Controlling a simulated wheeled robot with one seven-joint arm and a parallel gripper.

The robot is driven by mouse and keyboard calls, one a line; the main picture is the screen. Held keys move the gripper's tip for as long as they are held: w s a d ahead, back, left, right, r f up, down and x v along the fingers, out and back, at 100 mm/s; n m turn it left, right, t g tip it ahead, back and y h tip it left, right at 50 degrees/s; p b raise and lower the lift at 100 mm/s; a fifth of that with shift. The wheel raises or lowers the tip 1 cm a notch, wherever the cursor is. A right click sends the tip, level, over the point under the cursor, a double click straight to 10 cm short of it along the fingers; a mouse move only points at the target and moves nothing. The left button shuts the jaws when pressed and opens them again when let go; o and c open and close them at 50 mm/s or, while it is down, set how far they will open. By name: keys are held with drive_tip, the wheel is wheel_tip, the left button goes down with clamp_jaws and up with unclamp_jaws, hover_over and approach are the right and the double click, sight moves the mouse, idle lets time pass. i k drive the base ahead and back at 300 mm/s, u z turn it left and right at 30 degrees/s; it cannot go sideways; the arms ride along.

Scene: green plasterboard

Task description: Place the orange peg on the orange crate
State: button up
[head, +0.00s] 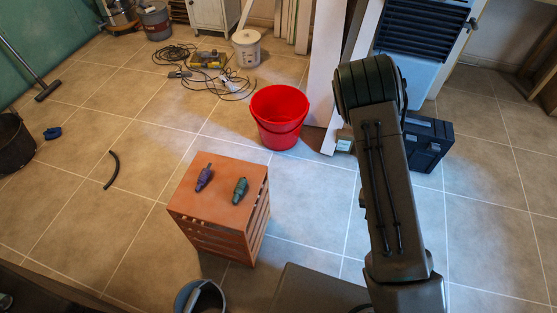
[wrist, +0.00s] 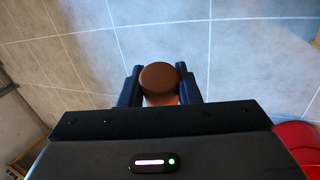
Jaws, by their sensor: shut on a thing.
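The orange crate (head: 217,222) stands on the tiled floor in the head view, with a flat top and slatted sides. A purple peg (head: 204,178) and a green peg (head: 240,191) lie on its top, apart from each other. In the wrist view my gripper (wrist: 159,88) is shut on the orange peg (wrist: 159,76), whose round brownish end shows between the two dark fingers, with a lighter orange part below. The rest of the peg is hidden. The head view shows my arm right of the crate, but not my gripper or the held peg.
A red bucket (head: 279,117) stands behind the crate, and its edge shows in the wrist view (wrist: 297,142). A grey bucket (head: 200,298) is close in front of the crate. A dark toolbox (head: 428,146) is at the right. The front part of the crate's top is bare.

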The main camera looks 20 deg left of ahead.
sight(227, 169)
drive_tip(key=i, duration=2.3)
drive_tip(key=u, duration=3.55)
drive_tip(key=i, duration=0.5)
drive_tip(key=z, duration=0.05)
